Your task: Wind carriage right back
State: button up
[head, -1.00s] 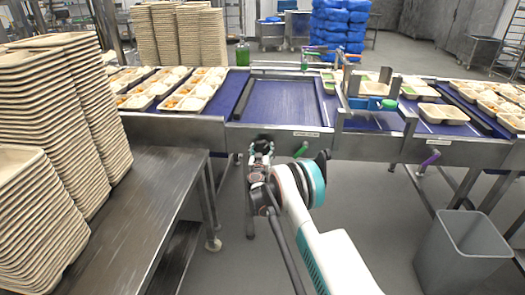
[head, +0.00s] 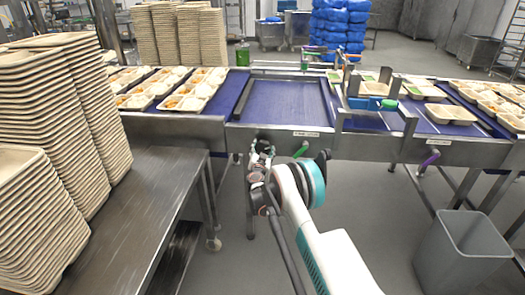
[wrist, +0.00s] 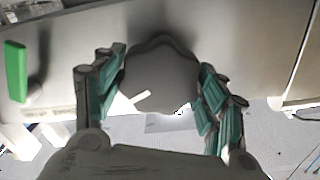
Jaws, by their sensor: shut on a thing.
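A grey lobed knob (wrist: 160,75) with a white mark sits on the steel front panel of the conveyor in the wrist view. My gripper (wrist: 160,92) has its teal-padded fingers closed on both sides of the knob. In the head view my gripper (head: 261,152) is at the front rail, left of a green handle (head: 301,149), and largely hides the knob. A metal frame with a blue block (head: 372,103) and green parts stands across the belt to the right; it looks like the carriage, but I cannot be sure.
A blue belt (head: 285,98) carries food trays (head: 190,92) at left and more at right. Tall stacks of empty trays (head: 60,110) stand on a steel table (head: 140,205) at left. A purple handle (head: 429,158) and grey bin (head: 463,250) are at right.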

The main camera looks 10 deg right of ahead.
jog(key=shift+m, duration=0.3)
jog(key=shift+m, duration=1.6)
jog(key=shift+m, duration=0.6)
jog(key=o, duration=1.3)
jog(key=shift+v, duration=3)
